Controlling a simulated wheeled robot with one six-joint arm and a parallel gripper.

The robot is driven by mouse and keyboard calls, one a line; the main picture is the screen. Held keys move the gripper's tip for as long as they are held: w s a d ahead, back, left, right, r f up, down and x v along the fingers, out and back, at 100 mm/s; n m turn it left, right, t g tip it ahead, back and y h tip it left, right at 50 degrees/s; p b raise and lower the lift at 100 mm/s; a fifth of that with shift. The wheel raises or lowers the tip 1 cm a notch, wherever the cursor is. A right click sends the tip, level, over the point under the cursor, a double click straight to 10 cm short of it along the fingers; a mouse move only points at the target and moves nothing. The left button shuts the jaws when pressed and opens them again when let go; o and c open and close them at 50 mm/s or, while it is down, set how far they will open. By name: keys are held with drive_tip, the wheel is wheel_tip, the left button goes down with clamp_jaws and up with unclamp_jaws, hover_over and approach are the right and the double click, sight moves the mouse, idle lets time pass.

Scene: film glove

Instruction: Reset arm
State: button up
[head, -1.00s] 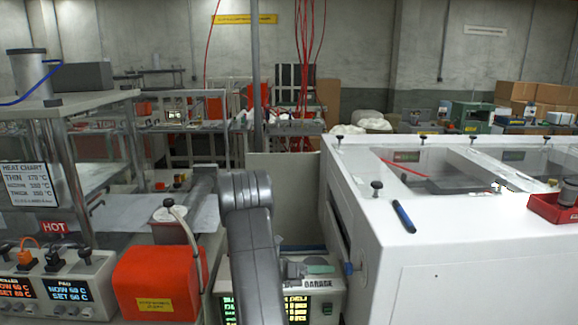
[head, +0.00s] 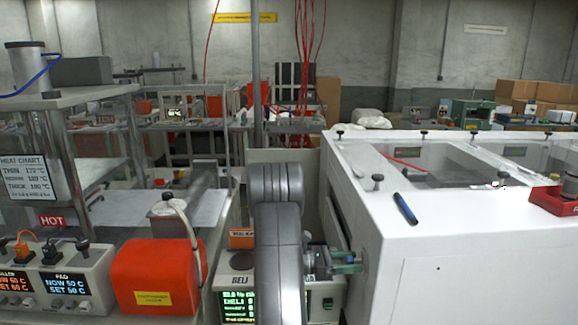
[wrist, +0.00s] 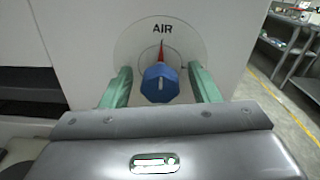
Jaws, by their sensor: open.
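My gripper (wrist: 161,87) is open in the wrist view, with one green finger on each side of a blue knob (wrist: 160,84). Gaps show between the fingers and the knob. The knob sits on a round plate (wrist: 130,40) marked AIR, with a red pointer (wrist: 161,55) directed up toward the lettering. In the head view my gripper (head: 347,262) is at the side wall of the white glove box (head: 440,270). The knob is mostly hidden there behind the fingers, and contact cannot be told.
A blue pen (head: 405,208) and a red tray (head: 553,200) lie on the glove box. A red-orange box (head: 157,277) and a heater controller (head: 60,285) stand at left. A lit display unit (head: 240,300) is below my arm. The wrist view shows clear floor (wrist: 285,115) at right.

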drive_tip(key=m+b, duration=0.3)
drive_tip(key=m, duration=0.2)
drive_tip(key=shift+f+m+b, duration=0.2)
drive_tip(key=shift+m+b, duration=0.1)
drive_tip(key=shift+b, duration=0.1)
drive_tip(key=m+b, duration=0.3)
drive_tip(key=m, duration=0.2)
drive_tip(key=shift+s, duration=0.1)
drive_tip(key=shift+r+m+b, duration=0.15)
drive_tip(key=shift+m+b, duration=0.15)
drive_tip(key=shift+m, duration=0.3)
